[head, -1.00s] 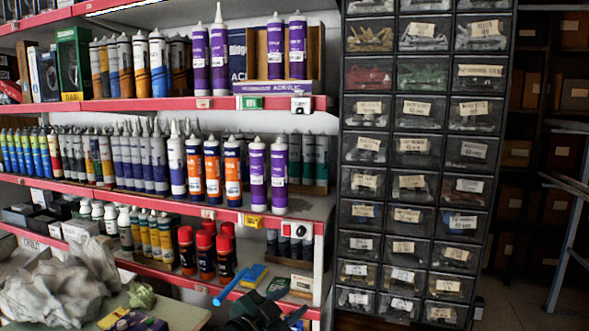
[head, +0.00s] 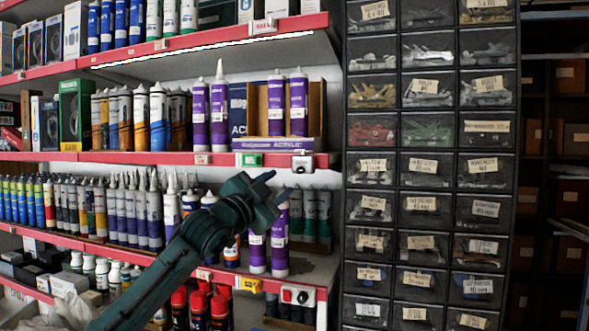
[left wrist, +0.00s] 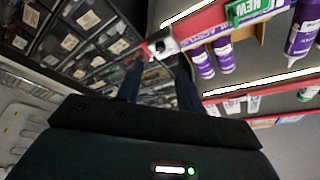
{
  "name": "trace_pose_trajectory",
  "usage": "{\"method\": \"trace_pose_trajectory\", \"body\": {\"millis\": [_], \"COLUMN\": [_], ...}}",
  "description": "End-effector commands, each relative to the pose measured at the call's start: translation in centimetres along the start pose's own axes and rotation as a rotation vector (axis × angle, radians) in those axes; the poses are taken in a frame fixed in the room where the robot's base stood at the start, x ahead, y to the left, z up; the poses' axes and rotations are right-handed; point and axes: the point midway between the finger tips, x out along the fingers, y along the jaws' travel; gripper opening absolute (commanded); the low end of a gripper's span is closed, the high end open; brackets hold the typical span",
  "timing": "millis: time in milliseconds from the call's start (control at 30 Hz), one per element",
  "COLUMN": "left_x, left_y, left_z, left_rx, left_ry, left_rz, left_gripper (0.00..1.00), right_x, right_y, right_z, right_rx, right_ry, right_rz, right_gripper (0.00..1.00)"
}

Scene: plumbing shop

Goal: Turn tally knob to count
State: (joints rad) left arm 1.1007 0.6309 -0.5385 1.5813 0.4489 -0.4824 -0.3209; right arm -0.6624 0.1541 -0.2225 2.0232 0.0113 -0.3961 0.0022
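Two small white boxes with round knobs are fixed to the red shelf edges at their right ends. The upper white knob box (head: 303,162) has a dark knob; the lower white knob box (head: 298,295) has a dark knob and red marks. I cannot tell which is the tally. My left gripper (head: 277,185) is open and empty, its fingertips a little below the upper box in the head view. In the left wrist view, a white knob box (left wrist: 160,46) shows beyond the spread fingers of my left gripper (left wrist: 160,68), apart from them. My right gripper is not in view.
Purple sealant tubes (head: 298,103) and a green tag (head: 249,160) are near the upper box. More purple tubes (head: 280,243) stand behind my left gripper. A cabinet of small labelled drawers (head: 430,140) is to the right.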

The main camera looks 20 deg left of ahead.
Motion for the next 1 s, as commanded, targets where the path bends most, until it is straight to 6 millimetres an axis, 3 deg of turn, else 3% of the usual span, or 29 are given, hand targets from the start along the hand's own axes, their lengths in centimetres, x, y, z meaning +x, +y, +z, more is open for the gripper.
{"method": "trace_pose_trajectory", "body": {"millis": [200,400,867,1000], "left_x": [4.3,6.6,7.6,7.6], "left_y": [-0.2,-0.1,0.0,0.0], "left_z": [-0.3,-0.1,0.0,0.0], "left_rx": [-0.004,-0.002,0.0,-0.001], "left_ry": [0.0,-0.001,0.001,0.001], "left_rz": [0.001,0.0,0.0,0.0], "left_gripper": [0.37,0.37,0.37,0.28], "right_x": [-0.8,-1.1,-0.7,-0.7], "right_y": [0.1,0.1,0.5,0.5], "right_z": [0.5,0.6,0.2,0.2], "right_rx": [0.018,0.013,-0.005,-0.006], "right_ry": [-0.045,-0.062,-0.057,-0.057], "right_rz": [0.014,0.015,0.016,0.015], "right_gripper": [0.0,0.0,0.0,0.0]}}
